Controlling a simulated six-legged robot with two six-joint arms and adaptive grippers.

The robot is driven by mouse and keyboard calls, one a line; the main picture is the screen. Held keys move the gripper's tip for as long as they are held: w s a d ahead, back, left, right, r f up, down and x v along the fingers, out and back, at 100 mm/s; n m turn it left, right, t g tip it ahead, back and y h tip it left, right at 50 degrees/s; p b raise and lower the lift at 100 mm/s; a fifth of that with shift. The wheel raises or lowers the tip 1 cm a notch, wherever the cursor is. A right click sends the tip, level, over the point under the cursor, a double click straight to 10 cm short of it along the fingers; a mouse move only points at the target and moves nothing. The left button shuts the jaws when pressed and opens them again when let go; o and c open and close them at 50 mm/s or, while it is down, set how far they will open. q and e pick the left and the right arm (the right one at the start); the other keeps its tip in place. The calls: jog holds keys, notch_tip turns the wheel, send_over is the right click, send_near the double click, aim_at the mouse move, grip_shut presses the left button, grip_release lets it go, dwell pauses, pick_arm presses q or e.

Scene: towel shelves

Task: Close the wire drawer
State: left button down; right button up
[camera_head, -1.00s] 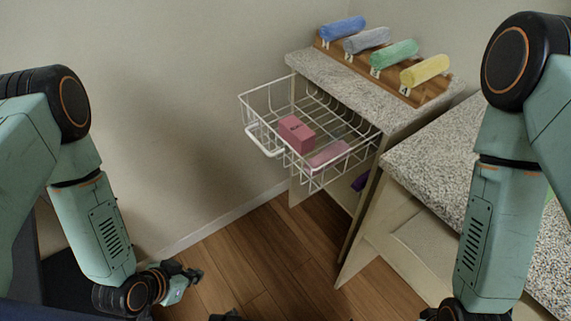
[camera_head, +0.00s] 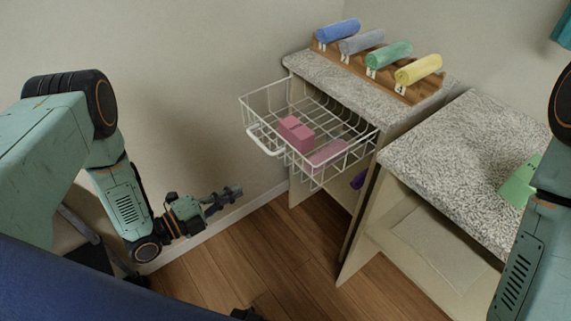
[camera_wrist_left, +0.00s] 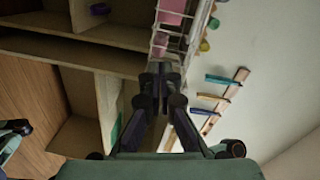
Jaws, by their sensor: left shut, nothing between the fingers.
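The white wire drawer (camera_head: 262,103) is pulled out from the cabinet, its front handle (camera_head: 264,142) facing the lower left. It holds a pink box (camera_head: 296,133) and a flatter pink item (camera_head: 328,152). In the left wrist view the drawer's wire side (camera_wrist_left: 197,22) shows at the top. My left gripper (camera_head: 236,191) is below and left of the drawer, apart from it, near the wall. In the left wrist view its fingers (camera_wrist_left: 159,68) are together and empty.
The cabinet (camera_head: 312,68) has a speckled top with a wooden rack (camera_head: 400,90) of rolled towels. A speckled counter (camera_head: 450,140) with a green item (camera_head: 520,185) stands to the right. The wall is behind my left gripper. The wooden floor (camera_head: 270,245) below the drawer is clear.

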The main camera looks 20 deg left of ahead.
pick_arm(q)
jog(key=r+m, duration=0.1)
jog(key=m+b, duration=0.2)
jog(key=b, duration=0.1)
send_near(288, 158)
jog(key=shift+t+h, duration=0.3)
jog(key=shift+h, duration=0.1)
jog(key=x, duration=0.4)
jog(key=f+x, duration=0.1)
jog(key=x, duration=0.2)
jog(key=shift+a, duration=0.15)
pick_arm(e)
notch_tip(288, 158, down, 2)
jog(key=shift+f, duration=0.2)
jog(key=shift+a, duration=0.1)
